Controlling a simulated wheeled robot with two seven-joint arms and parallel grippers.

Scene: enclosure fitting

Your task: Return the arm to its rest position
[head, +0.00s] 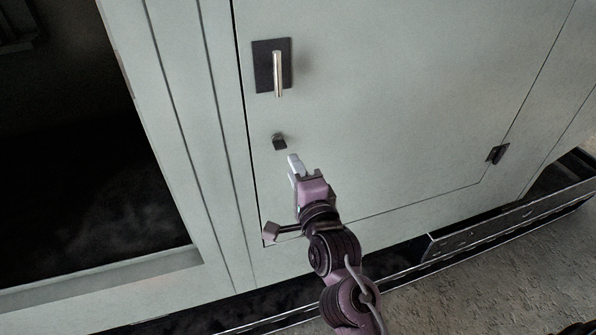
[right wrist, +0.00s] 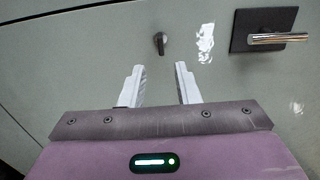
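My right gripper (head: 295,168) is in front of the pale green cabinet door (head: 400,110), a little below a small dark knob (head: 279,142). In the right wrist view my right gripper (right wrist: 160,85) has its two pale fingers apart with nothing between them. The knob (right wrist: 160,43) shows beyond the fingertips, apart from them. A metal handle (head: 277,75) on a dark plate is higher on the door, and it also shows at the right of the wrist view (right wrist: 278,37). The door looks closed. My left gripper is not in view.
A dark open recess (head: 70,150) lies left of the door. A hinge (head: 497,153) is on the door's right edge. A dark metal rail (head: 510,220) runs along the cabinet's base, with grey floor (head: 500,285) in front of it.

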